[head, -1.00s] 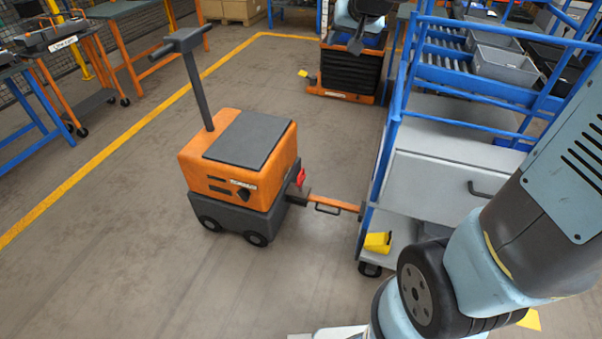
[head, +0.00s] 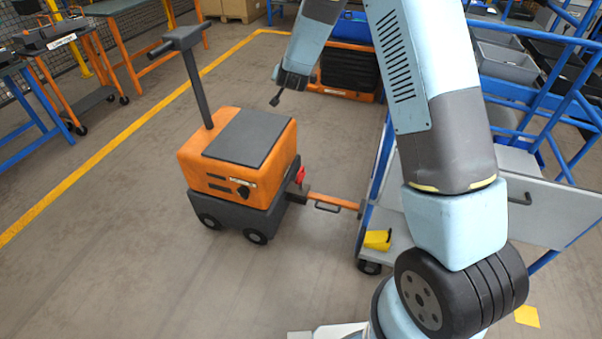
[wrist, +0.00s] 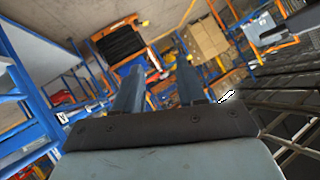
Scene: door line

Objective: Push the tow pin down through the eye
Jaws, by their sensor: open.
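The tow pin is the red piece (head: 300,174) at the rear of the orange tug (head: 235,155) in the head view. It stands at the tug's end of the orange tow bar (head: 333,201); the eye around it is too small to make out, so I cannot tell how deep the pin sits. My gripper (head: 279,88) is up in the air above and beyond the tug, apart from the pin. In the wrist view my gripper (wrist: 160,88) shows two separated fingers with nothing between them; pin and eye cannot be made out there.
The blue-framed cart (head: 378,165) stands right of the tug, partly behind my arm, with a grey handled panel (head: 560,212) projecting right. A yellow block (head: 377,240) lies on its lower deck. A black-and-orange unit (head: 350,70) stands behind. Floor left of the tug is clear.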

